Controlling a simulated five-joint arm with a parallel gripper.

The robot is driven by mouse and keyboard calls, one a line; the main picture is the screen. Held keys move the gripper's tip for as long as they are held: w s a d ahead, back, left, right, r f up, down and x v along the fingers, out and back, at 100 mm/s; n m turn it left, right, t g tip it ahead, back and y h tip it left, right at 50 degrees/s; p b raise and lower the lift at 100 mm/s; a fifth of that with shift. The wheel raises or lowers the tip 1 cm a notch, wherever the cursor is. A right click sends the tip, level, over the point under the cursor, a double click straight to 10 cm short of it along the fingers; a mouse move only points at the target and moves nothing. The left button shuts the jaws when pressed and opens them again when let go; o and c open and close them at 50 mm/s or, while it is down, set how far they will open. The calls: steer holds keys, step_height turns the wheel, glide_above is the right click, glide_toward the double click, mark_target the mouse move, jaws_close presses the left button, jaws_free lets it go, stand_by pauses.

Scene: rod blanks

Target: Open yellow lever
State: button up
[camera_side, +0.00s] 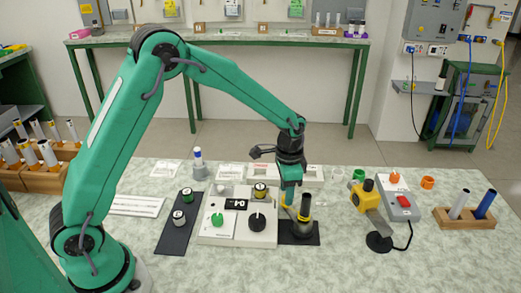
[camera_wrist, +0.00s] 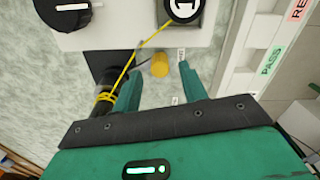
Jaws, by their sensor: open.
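My gripper (camera_side: 290,193) points down beside an upright black post with yellow bands (camera_side: 305,208), right of the white control box. In the wrist view my gripper (camera_wrist: 158,80) is open, its two green fingers apart. A short yellow cylindrical piece (camera_wrist: 160,64), which looks like the lever's end, shows between and just beyond the fingertips, with nothing visibly gripped. A yellow bit (camera_side: 289,207) also shows just below the fingers in the side view. The banded black post (camera_wrist: 106,92) is left of the left finger. Whether the fingers touch the yellow piece I cannot tell.
The control box (camera_side: 238,215) with knobs stands left of the post's black base plate (camera_side: 298,238). A thin yellow line (camera_wrist: 140,52) runs from the post toward the box. A yellow-headed device (camera_side: 368,195) and a wooden rod holder (camera_side: 465,217) stand to the right.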

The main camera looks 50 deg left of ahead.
steer(key=shift+f, duration=1.2)
jaws_close()
